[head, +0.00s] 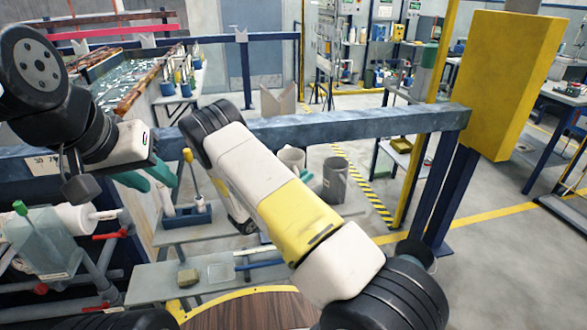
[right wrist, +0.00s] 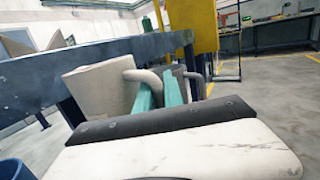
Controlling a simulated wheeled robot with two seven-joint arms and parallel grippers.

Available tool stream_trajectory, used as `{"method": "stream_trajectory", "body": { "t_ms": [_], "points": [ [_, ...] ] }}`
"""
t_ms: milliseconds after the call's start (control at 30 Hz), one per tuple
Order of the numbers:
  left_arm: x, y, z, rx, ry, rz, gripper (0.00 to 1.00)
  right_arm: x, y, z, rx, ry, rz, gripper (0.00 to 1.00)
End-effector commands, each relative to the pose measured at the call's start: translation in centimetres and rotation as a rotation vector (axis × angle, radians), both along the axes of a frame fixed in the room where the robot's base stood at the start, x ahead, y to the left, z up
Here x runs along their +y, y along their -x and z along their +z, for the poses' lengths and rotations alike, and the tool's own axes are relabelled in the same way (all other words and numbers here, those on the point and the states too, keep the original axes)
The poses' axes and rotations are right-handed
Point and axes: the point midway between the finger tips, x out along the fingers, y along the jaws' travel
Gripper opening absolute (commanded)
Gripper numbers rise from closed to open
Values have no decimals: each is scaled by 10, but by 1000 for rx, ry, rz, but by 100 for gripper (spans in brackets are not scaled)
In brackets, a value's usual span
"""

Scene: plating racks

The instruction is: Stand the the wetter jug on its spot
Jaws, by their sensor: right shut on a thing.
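A pale jug (right wrist: 98,88) fills the left middle of the right wrist view, its curved handle at the teal fingertips of my right gripper (right wrist: 158,95). The gripper is shut on this handle. A grey shape with a handle (right wrist: 188,84) is behind the fingers in the wrist view. My left gripper (head: 150,178) appears open and empty at the left. I cannot tell which jug is wetter.
A blue holder (head: 187,215) with upright tools stands on the grey bench left of my right arm. A blue steel rail (head: 350,124) crosses behind the jugs, with a yellow panel (head: 510,80) at right.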

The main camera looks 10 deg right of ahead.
Motion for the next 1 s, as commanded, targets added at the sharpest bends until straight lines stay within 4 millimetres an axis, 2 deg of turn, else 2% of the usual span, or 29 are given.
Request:
{"method": "stream_trajectory", "body": {
  "t_ms": [433, 1000],
  "points": [
    [0, 0, 0, 0, 0, 0, 35, 0, -3, -1, -2, 0, -26, 0],
    [0, 0, 0, 0, 0, 0, 35, -1, -3, -46, -2, 1, -25, 0]
  ]
}}
